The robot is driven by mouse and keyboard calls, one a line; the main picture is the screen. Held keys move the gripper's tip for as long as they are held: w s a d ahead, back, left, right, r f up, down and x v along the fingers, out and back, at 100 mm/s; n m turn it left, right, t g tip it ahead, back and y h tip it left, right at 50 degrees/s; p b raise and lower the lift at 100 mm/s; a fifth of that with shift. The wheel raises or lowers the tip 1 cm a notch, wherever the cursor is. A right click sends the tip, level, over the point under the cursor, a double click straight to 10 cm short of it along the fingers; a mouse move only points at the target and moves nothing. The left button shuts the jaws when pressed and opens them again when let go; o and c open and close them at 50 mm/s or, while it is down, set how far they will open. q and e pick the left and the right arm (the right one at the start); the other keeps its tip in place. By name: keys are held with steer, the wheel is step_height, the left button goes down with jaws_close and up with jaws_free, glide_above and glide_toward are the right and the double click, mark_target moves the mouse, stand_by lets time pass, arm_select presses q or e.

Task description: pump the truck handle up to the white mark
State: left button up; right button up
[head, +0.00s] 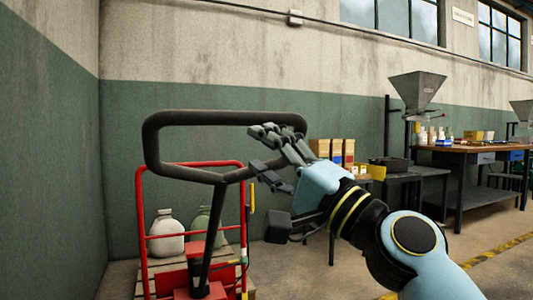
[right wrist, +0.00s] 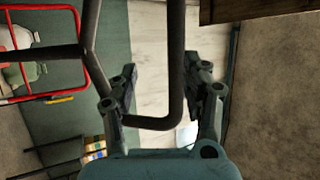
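The truck's handle (head: 200,118) is a black closed loop on a dark shaft (head: 212,240) that rises, tilted slightly right, from the red truck (head: 141,215). My right gripper (head: 266,152) is at the loop's right end, its fingers apart. In the right wrist view, the handle (right wrist: 176,60) passes between the fingers of the right gripper (right wrist: 160,80), close to the right-hand finger; I cannot tell whether they touch. A wide gap shows on the other side. I cannot make out a white mark. My left gripper is out of view.
A white sack (head: 166,238) and a greenish one stand on a wooden pallet (head: 238,256) behind the truck's frame. A dark table (head: 400,174) with boxes and a workbench (head: 465,157) stand at the right, under a metal hopper (head: 417,90). A green wall is close on the left.

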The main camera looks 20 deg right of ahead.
steer(key=v, duration=0.7)
steer(key=shift+s+d, duration=0.15)
steer(key=shift+s, duration=0.05)
steer(key=shift+f, duration=0.2)
stand_by(0.4)
